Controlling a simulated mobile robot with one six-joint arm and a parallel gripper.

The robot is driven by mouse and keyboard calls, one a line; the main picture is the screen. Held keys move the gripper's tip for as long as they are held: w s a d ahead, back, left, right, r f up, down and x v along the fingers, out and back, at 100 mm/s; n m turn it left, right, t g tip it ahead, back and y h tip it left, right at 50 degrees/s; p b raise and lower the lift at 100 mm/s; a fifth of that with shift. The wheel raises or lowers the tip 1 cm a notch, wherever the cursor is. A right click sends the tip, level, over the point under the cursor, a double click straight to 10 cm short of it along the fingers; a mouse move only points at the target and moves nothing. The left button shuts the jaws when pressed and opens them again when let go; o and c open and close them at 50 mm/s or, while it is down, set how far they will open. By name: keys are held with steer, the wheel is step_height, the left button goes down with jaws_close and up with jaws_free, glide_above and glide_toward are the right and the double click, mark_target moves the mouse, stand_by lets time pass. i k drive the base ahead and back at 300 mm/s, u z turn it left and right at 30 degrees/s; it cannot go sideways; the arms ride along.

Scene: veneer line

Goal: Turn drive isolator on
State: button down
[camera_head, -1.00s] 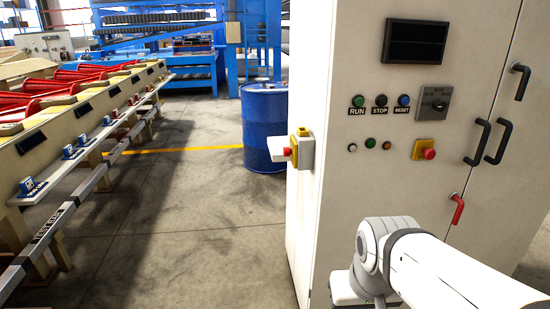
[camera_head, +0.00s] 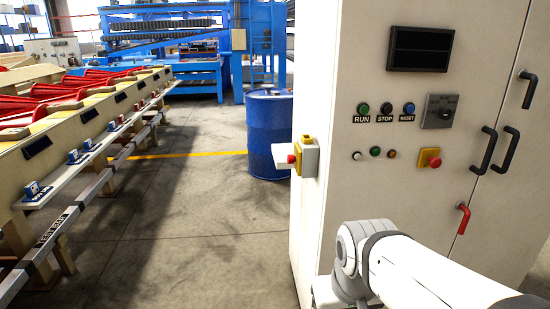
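A white control cabinet (camera_head: 340,190) stands at the right. A grey rotary switch (camera_head: 439,111) on a square plate, which looks like an isolator, sits on its front, right of the push buttons. A red handle (camera_head: 463,218) is mounted lower on the cabinet front; I cannot tell from the picture which of these is the drive isolator. My white arm reaches in from the lower right, in front of the cabinet's lower part. My gripper is not visible.
The cabinet front also has RUN, STOP and RESET buttons (camera_head: 385,108), a red emergency button (camera_head: 431,159), a dark screen (camera_head: 421,49) and black door handles (camera_head: 511,150). A blue drum (camera_head: 268,135) stands behind.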

mark_target(290, 159)
steer(key=i, duration=0.9)
steer(key=u, duration=0.05)
steer(key=k, duration=1.05)
steer(key=u, duration=0.95)
steer(key=i, duration=1.45)
steer(key=z, duration=0.5)
